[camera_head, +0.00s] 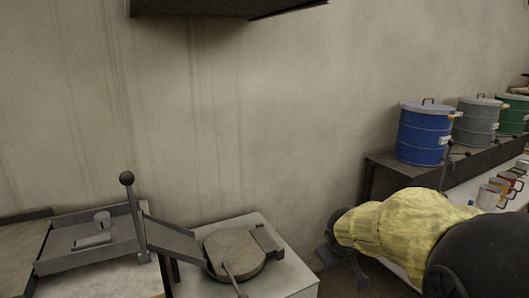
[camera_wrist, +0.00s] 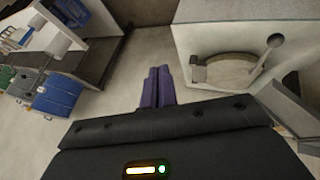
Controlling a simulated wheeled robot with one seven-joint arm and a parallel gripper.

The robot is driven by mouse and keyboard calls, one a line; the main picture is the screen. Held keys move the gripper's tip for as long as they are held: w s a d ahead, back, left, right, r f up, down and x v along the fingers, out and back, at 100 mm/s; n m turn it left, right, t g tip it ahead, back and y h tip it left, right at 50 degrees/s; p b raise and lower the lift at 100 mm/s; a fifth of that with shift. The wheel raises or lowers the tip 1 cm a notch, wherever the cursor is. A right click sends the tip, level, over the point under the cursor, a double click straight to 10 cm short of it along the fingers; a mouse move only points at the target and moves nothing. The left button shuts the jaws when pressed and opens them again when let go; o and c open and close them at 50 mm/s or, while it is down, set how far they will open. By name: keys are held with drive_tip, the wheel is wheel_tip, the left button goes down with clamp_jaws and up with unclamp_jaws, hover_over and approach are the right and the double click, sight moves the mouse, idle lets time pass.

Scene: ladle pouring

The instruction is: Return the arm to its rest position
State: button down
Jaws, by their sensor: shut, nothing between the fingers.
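My gripper (camera_head: 340,262) hangs at the lower right of the head view, at the end of my arm with its yellow sleeve. In the wrist view the two dark purple fingers (camera_wrist: 159,85) lie side by side, shut with nothing between them. They are over bare floor, between a white stand (camera_wrist: 205,30) and a dark shelf (camera_wrist: 95,62). No ladle is in my gripper.
A round plate with a handle (camera_head: 235,252) lies on the white stand, left of my gripper. A metal tray with a chute (camera_head: 95,255) is farther left. Blue (camera_head: 423,135), grey (camera_head: 476,122) and green (camera_head: 513,115) drums stand on the shelf at right. Mugs (camera_head: 490,195) sit below.

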drive_tip(key=s+a+f+m+g+y, duration=0.1)
drive_tip(key=s+f+m+g, duration=0.15)
drive_tip(key=s+f, duration=0.5)
drive_tip(key=s+a+f+m+g+y, duration=0.1)
drive_tip(key=s+a+f+m+g, duration=0.2)
drive_tip(key=s, duration=0.7)
wheel_tip(320, 180, up, 21)
drive_tip(key=d+t+p, duration=0.1)
drive_tip(key=p, duration=2.1)
drive_tip(key=shift+w+d+r, duration=0.15)
drive_tip(key=shift+d, duration=0.05)
drive_tip(key=shift+w, duration=0.1)
